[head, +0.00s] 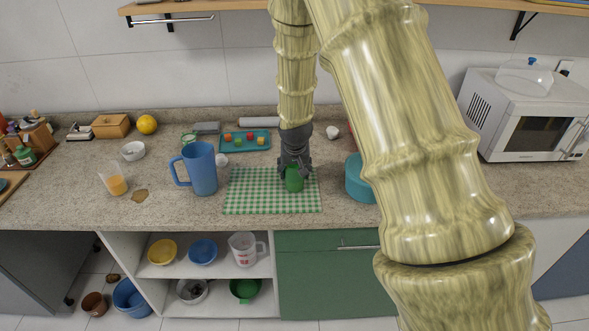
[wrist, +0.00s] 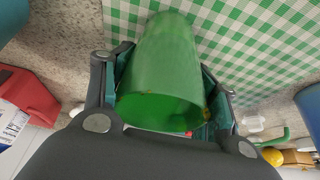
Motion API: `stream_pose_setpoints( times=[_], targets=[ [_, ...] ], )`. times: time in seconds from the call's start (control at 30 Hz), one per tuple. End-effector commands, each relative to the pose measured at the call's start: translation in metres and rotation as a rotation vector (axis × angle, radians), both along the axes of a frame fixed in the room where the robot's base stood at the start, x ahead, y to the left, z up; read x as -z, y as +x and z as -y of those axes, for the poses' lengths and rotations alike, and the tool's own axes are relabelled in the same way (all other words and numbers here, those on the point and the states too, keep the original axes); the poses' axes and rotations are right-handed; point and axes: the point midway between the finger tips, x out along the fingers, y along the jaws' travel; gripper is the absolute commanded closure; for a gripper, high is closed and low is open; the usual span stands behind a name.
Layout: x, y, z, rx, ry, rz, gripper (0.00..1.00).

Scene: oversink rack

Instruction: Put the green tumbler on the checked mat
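The green tumbler (head: 294,181) is upright over the right part of the green-and-white checked mat (head: 248,194). My gripper (head: 294,168) reaches down on it from above, with its fingers around it. In the wrist view the tumbler (wrist: 165,65) fills the space between the two finger pads, which appear to press on its sides. The checked mat (wrist: 260,30) shows behind it. I cannot tell whether the tumbler's base touches the mat or is slightly above it.
A blue pitcher (head: 200,168) stands at the mat's left edge. A teal round container (head: 359,180) stands to its right. A teal tray (head: 231,146) with small colored pieces lies behind. A glass with orange liquid (head: 116,184) is farther left, beside a brown spill (head: 140,195).

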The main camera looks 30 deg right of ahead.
Motion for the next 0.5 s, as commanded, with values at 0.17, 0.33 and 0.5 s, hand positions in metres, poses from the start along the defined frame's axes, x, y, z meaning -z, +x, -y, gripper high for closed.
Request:
stream_pose_setpoints(
  times=[0.17, 0.33, 0.5],
  targets=[
    [0.0003, -0.0001, -0.0001, 0.000, 0.001, -0.001, 0.18],
    [0.0002, -0.0001, -0.0001, 0.000, 0.001, -0.001, 0.18],
    [-0.0021, 0.0001, -0.0001, 0.000, 0.000, 0.000, 0.18]
  ],
)
